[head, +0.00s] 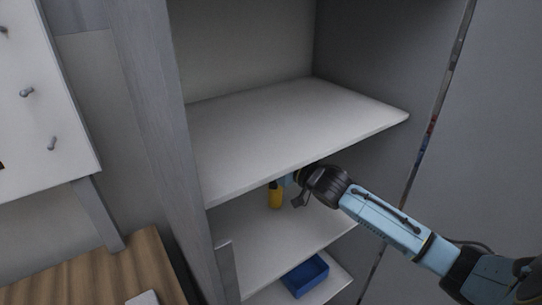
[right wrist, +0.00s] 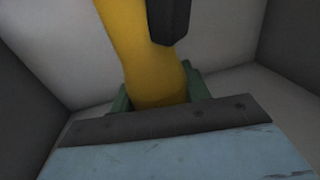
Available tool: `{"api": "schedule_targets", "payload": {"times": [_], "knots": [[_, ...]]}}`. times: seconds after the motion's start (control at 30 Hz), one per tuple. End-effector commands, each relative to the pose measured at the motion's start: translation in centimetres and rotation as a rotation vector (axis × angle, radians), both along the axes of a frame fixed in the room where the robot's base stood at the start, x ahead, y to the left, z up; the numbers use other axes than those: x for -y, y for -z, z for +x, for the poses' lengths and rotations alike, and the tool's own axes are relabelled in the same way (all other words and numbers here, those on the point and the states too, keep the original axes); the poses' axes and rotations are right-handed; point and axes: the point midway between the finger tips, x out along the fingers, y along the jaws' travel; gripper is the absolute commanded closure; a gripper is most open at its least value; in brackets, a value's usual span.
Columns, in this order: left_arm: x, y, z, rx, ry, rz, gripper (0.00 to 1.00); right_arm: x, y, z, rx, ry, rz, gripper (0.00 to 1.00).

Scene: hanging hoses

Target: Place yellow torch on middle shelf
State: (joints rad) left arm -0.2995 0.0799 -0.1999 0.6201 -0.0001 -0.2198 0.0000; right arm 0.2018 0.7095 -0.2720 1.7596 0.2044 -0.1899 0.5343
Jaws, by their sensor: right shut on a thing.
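The yellow torch (head: 275,195) is upright in the cabinet, over the middle shelf (head: 240,231) and under the front edge of the upper shelf (head: 290,120). My right gripper (head: 287,181) reaches in from the right and is shut on the torch. The right wrist view shows the torch (right wrist: 148,60) close up between green fingers (right wrist: 157,92). A dark part covers some of it. I cannot tell whether the torch's base touches the middle shelf. My left gripper is not in view.
A blue bin (head: 305,275) sits on the lowest shelf. The cabinet's left side panel (head: 150,110) and the upper shelf bound the opening. A wooden worktop (head: 120,270) and a board with pegs (head: 40,90) stand at left. The upper shelf is bare.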

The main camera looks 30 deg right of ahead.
Motion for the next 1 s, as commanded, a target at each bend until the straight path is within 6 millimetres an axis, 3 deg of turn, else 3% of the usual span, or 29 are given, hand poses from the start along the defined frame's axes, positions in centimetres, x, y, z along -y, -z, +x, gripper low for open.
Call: {"api": "schedule_targets", "payload": {"times": [0.07,0.4,0.43,0.6,1.0], "knots": [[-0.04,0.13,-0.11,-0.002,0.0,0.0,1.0,-0.03,0.79,0.0,0.003,0.0,0.001,0.94],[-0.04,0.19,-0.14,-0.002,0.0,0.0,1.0,0.01,1.09,-0.01,0.003,0.0,0.0,0.94],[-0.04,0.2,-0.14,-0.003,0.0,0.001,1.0,0.02,1.19,-0.02,0.001,0.0,-0.001,0.52],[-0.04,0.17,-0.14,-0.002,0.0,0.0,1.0,0.01,1.13,-0.02,0.001,0.0,-0.001,0.32],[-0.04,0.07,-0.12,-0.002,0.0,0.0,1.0,0.11,0.9,-0.51,0.001,0.0,0.0,0.32]]}}
